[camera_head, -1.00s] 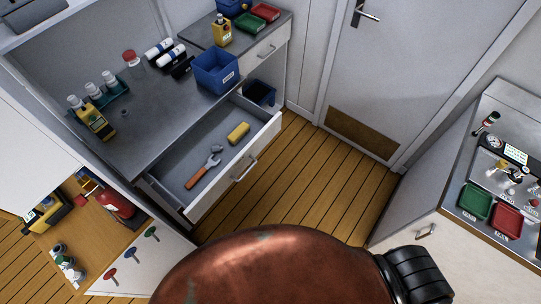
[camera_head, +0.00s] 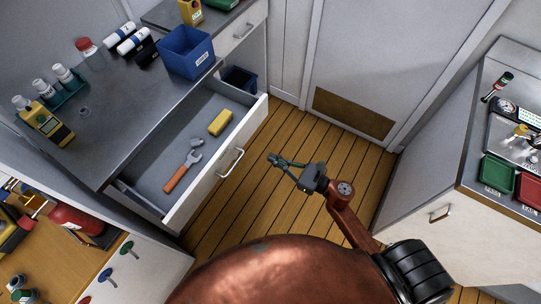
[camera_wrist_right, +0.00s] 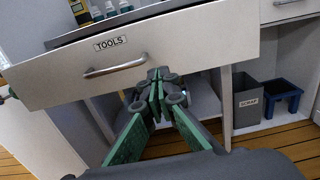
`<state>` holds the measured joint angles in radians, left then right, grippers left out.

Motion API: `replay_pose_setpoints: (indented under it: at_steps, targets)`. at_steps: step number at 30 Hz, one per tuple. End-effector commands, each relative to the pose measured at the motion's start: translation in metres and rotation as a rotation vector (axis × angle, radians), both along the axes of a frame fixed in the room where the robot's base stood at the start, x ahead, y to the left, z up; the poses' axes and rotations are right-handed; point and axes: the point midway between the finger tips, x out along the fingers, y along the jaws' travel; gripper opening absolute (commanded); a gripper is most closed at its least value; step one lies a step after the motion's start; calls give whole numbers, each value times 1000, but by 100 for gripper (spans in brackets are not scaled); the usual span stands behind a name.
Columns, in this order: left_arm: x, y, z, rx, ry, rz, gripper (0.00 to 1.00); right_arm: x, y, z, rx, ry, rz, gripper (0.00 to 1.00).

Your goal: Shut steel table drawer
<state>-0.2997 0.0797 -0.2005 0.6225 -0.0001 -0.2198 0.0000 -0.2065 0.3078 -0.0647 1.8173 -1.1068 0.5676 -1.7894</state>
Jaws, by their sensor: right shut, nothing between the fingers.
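The steel table (camera_head: 110,125) stands at the left in the head view, and its drawer (camera_head: 222,160) is pulled well out. An orange-handled wrench (camera_head: 183,167) and a yellow block (camera_head: 220,123) lie inside the drawer. The drawer's bar handle (camera_head: 231,162) is on its front. In the right wrist view the drawer front (camera_wrist_right: 190,50) bears a TOOLS label and the handle (camera_wrist_right: 115,68). My right gripper (camera_head: 272,159) is shut and empty, to the right of the drawer front; it also shows in the wrist view (camera_wrist_right: 158,75), below the panel's middle. My left gripper is out of view.
A blue bin (camera_head: 186,52) stands on the tabletop. A grey scrap bin (camera_wrist_right: 250,100) is under the table. A counter (camera_head: 475,160) stands at right. The wooden floor (camera_head: 300,140) between is clear.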

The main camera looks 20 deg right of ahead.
Motion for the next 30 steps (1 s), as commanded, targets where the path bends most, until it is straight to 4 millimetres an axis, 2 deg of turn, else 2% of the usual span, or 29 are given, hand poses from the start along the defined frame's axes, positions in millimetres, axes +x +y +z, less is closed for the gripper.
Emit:
replay_pose_setpoints:
  at_steps: [9, 15, 21, 30]
  targets:
    - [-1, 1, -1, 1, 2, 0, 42, 55, 39, 0, 4, 0, -1, 0]
    - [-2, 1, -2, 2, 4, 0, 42, 81, 58, 0, 4, 1, -2, 0]
    - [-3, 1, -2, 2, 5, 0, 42, 93, 67, 0, 5, 2, -2, 0]
    - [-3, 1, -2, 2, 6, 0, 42, 95, 68, -1, 5, 4, -3, 0]
